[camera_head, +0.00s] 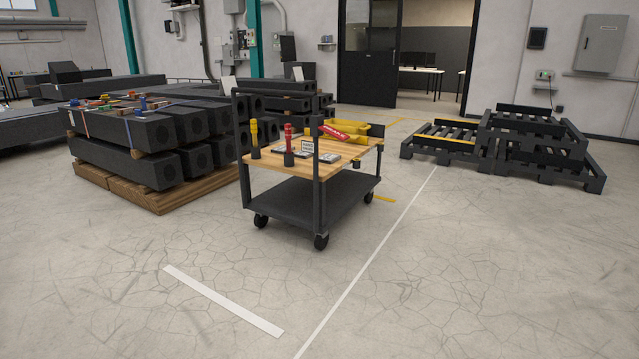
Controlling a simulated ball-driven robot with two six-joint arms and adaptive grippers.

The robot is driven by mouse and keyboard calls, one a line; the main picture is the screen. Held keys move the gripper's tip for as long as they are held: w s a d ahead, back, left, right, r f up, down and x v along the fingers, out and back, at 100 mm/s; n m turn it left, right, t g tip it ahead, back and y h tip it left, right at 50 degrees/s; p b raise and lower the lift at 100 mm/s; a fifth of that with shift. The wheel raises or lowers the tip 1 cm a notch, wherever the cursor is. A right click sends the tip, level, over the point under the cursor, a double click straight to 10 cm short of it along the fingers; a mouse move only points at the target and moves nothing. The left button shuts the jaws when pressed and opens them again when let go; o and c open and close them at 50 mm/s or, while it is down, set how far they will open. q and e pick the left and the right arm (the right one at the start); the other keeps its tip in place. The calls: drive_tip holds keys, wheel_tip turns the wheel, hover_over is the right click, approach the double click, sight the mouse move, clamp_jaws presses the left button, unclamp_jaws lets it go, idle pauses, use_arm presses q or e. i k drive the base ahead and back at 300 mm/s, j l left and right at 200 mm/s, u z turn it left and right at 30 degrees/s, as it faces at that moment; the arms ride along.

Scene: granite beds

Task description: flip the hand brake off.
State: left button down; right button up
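A dark-framed cart (318,196) with a wooden top (341,154) and a dark lower shelf stands on wheels in the middle of the room. Near the cart's near left edge stand an upright red-topped piece (289,137) and an upright yellow-topped piece (254,133), each in a dark base. A red piece with white marks (334,133) shows near the yellow tray on the cart top. I cannot tell which of these, if any, is the hand brake, or how it is set. Neither of my grippers is in view.
Stacked dark granite beams (137,132) on wood stand left of the cart. Dark pallets (497,144) lie at the right. A yellow tray (354,131) is on the cart. The cracked concrete floor (190,260) in front is clear, with white lines. A doorway (425,75) opens behind.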

sight(333, 132)
drive_tip(key=i+z, duration=0.1)
drive_tip(key=i, duration=0.3)
drive_tip(key=i+j+z, duration=0.15)
drive_tip(key=i, duration=0.2)
drive_tip(key=i+j+z, duration=0.1)
drive_tip(key=i, duration=0.3)
drive_tip(key=i+j+z, duration=1.15)
drive_tip(key=k+j, duration=0.05)
drive_tip(key=j, duration=0.05)
